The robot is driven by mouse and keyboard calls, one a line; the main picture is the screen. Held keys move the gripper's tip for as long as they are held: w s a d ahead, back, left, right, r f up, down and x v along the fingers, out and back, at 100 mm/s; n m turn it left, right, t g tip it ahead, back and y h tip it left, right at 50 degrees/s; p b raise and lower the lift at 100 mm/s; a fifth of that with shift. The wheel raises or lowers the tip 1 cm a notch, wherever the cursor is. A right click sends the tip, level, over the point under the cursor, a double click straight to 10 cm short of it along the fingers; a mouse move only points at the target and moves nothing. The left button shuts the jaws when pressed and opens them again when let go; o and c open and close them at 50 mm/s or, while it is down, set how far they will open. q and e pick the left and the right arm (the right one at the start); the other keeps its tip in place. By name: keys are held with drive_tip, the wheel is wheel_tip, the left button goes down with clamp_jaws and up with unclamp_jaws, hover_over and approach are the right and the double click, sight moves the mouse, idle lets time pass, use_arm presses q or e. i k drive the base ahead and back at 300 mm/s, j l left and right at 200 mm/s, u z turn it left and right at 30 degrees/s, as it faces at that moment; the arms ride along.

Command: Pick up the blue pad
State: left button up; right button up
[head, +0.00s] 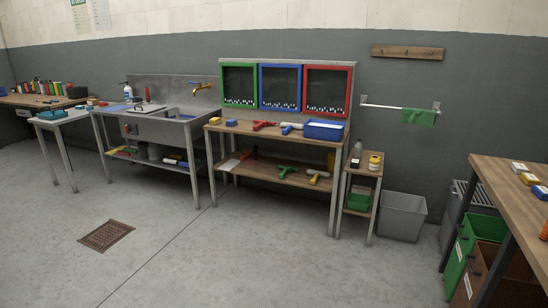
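Several small blue things are in the head view, and I cannot tell for sure which is the blue pad. A small flat blue block (231,122) lies on the wooden top of the middle workbench (262,136), near its left end, beside a yellow block (215,121). Another small blue and white item (529,179) lies on the wooden table (490,178) at the right, among similar yellow and white ones. Neither of my grippers is in view.
A blue bin (324,130) and red and blue tools stand on the workbench. A metal sink (165,128) is left of it. A small stand (360,172) and grey bin (402,215) are at its right. The floor in front is clear around a drain grate (106,236).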

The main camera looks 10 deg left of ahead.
sight(231, 122)
drive_tip(key=i+j+u, duration=0.2)
drive_tip(key=i+u, duration=0.25)
drive_tip(key=i, duration=0.15)
drive_tip(key=i+u, duration=0.45)
drive_tip(key=i, duration=0.15)
drive_tip(key=i+l+u, duration=0.2)
drive_tip(key=i+u, duration=0.25)
drive_tip(key=i, duration=0.15)
drive_tip(key=i+j+z, duration=0.2)
drive_tip(key=i, duration=0.2)
drive_tip(key=i+j+z, duration=0.1)
drive_tip(key=i+z, duration=0.15)
drive_tip(key=i, duration=0.2)
drive_tip(key=i+j+z, duration=0.95)
drive_tip(key=i+j, duration=0.15)
drive_tip(key=j, duration=0.1)
